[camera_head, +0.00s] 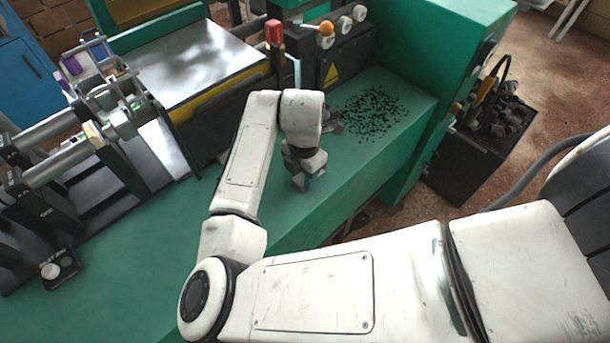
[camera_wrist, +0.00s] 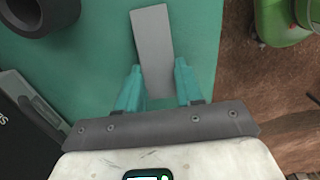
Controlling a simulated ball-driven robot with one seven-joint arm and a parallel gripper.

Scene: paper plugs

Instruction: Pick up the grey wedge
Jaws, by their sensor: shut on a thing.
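The grey wedge (camera_wrist: 152,40) is a long, flat grey piece in the wrist view. It lies between the two teal fingers of my gripper (camera_wrist: 158,70), which are shut on it, and its far end reaches out past the fingertips. In the head view my gripper (camera_head: 306,180) points down at the green machine bench (camera_head: 350,178), close to its surface. The wedge is mostly hidden there by my wrist and fingers. I cannot tell whether it still touches the bench.
A dark ring-shaped part (camera_wrist: 42,14) lies on the bench at the upper left of the wrist view. Black plugs (camera_head: 372,112) are scattered on the bench behind my gripper. A red-topped lever (camera_head: 274,32) stands on the machine. The bench's right edge drops to the brown floor.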

